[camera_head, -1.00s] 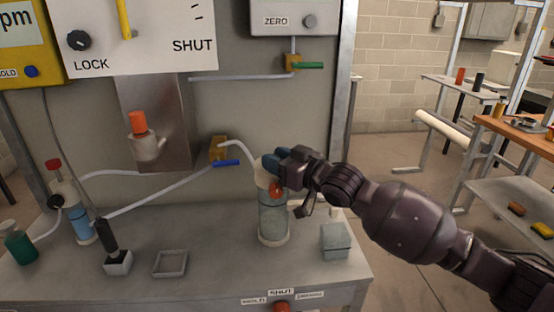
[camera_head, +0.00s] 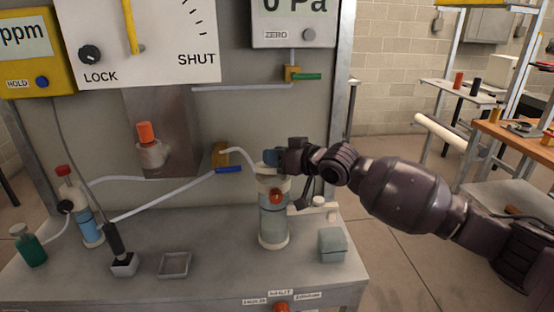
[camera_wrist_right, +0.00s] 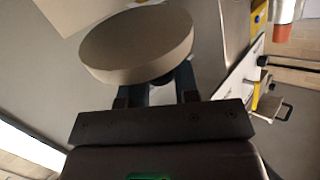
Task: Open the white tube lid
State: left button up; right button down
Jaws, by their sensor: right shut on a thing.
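The clear tube (camera_head: 273,215) with white end bands stands upright on the grey bench, and a red-orange knob (camera_head: 276,195) shows on its front. Its white lid (camera_head: 266,169) is at the top, beside my fingers. In the right wrist view the lid (camera_wrist_right: 137,45) shows as a pale round disc at the fingertips. My right gripper (camera_head: 271,157) comes in from the right at the top of the tube and is shut on the lid. The fingers hide part of the lid, so I cannot tell how far it stands from the tube's mouth. My left gripper is not in view.
A small grey-green box (camera_head: 332,245) stands right of the tube. A square tray (camera_head: 174,265) and a black-handled probe (camera_head: 115,240) are to the left. The back panel (camera_head: 240,120) limits room behind.

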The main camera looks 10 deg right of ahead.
jog(key=shift+w+r+m+g+h, duration=0.3)
jog(key=shift+w+r+m+g, duration=0.3)
jog(key=shift+w+m+g, duration=0.15)
jog(key=shift+w+r, duration=0.4)
jog(key=c, duration=0.9)
grip_release()
jog(key=shift+f, duration=0.1)
jog(key=shift+s+d, duration=0.1)
jog(key=p+v, duration=0.1)
jog(key=v, duration=0.9)
jog(key=shift+s+d, duration=0.2)
